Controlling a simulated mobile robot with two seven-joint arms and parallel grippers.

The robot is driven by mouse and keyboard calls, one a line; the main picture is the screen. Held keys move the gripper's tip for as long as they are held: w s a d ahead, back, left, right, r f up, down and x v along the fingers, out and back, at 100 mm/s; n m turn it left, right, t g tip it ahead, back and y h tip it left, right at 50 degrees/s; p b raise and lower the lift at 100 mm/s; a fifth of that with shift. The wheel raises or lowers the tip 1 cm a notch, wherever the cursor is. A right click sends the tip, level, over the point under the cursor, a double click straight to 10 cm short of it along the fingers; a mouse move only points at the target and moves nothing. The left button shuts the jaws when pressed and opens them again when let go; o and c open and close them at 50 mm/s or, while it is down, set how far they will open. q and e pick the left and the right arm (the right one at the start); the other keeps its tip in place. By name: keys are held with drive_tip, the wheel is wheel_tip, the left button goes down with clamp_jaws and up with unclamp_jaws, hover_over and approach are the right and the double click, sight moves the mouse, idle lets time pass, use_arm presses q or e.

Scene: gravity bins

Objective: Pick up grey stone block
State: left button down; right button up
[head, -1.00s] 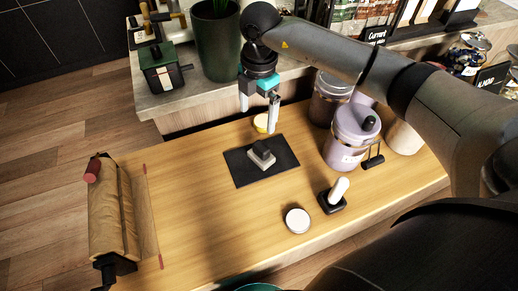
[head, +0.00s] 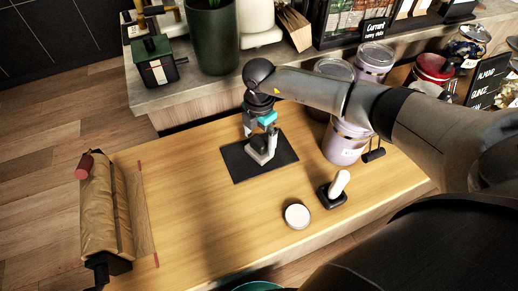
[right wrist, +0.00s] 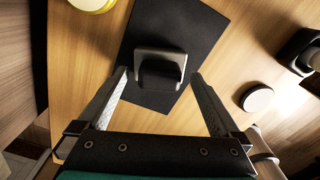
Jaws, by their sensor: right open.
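The grey stone block (head: 264,154), with a dark upper part, sits on a black mat (head: 236,163) on the wooden table. In the right wrist view the block (right wrist: 160,54) lies between the two fingertips. My right gripper (head: 259,150) is open and low over the block, with one finger on each side of it. In the right wrist view the fingers (right wrist: 160,76) stand apart, with a small gap visible on each side of the block. The gripper partly hides the block in the head view. My left gripper is not in view.
A white round lid (head: 297,215) and a black-based tool with a white handle (head: 338,186) are at front right. A lilac canister (head: 343,146) stands right of the mat. A paper roll holder (head: 107,210) is at left. The table between the holder and the mat is clear.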

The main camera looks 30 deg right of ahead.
drive_tip(key=shift+f, duration=0.75)
drive_tip(key=shift+c, duration=0.4)
clamp_jaws()
drive_tip(key=shift+r, duration=0.1)
